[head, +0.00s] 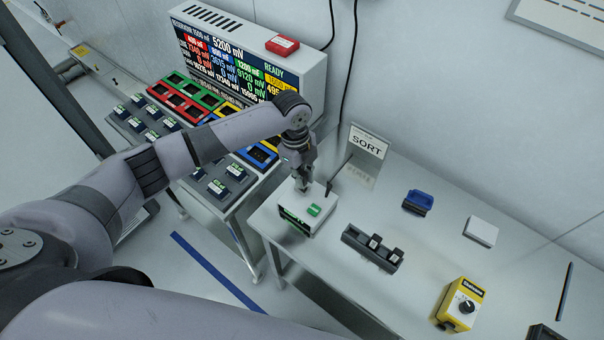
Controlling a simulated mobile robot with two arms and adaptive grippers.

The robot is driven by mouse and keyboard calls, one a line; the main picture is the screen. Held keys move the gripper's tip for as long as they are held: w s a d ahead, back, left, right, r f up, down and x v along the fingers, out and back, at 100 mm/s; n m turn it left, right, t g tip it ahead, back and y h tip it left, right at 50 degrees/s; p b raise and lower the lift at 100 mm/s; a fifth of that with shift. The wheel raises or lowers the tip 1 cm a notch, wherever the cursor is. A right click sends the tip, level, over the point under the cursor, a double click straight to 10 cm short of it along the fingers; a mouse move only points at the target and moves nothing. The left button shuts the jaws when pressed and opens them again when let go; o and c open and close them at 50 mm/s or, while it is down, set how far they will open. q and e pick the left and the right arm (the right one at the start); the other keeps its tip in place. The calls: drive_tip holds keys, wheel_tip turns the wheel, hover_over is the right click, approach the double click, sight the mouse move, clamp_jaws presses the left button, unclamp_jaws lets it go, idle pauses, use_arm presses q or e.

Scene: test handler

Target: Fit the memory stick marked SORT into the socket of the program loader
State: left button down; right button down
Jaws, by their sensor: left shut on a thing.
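The program loader (322,219) is a small white box with a green-lit front and a green patch on top, near the left edge of the white table. My left gripper (304,186) points down right over the loader's back part. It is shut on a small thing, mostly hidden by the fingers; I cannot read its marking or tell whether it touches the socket. A dark holder (358,243) in front and to the right carries two small dark sticks with white labels (375,242). A sign reading SORT (367,147) stands behind. My right gripper is not in view.
A blue tray (418,201), a white box (481,231) and a yellow box with a black knob (461,305) stand on the table's right part. A handler with a display (235,57) and coloured bins stands at the back left. A thin black rod rises beside the loader.

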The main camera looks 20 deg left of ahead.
use_arm(q)
drive_tip(key=shift+f, duration=0.6)
drive_tip(key=c, duration=1.5)
unclamp_jaws()
drive_tip(key=shift+r, duration=0.2)
drive_tip(key=r, duration=0.4)
drive_tip(key=a+r, duration=0.1)
drive_tip(key=r, duration=0.6)
drive_tip(key=shift+w+a+r, duration=0.2)
drive_tip(key=shift+w+r, duration=0.05)
drive_tip(key=shift+r, duration=0.05)
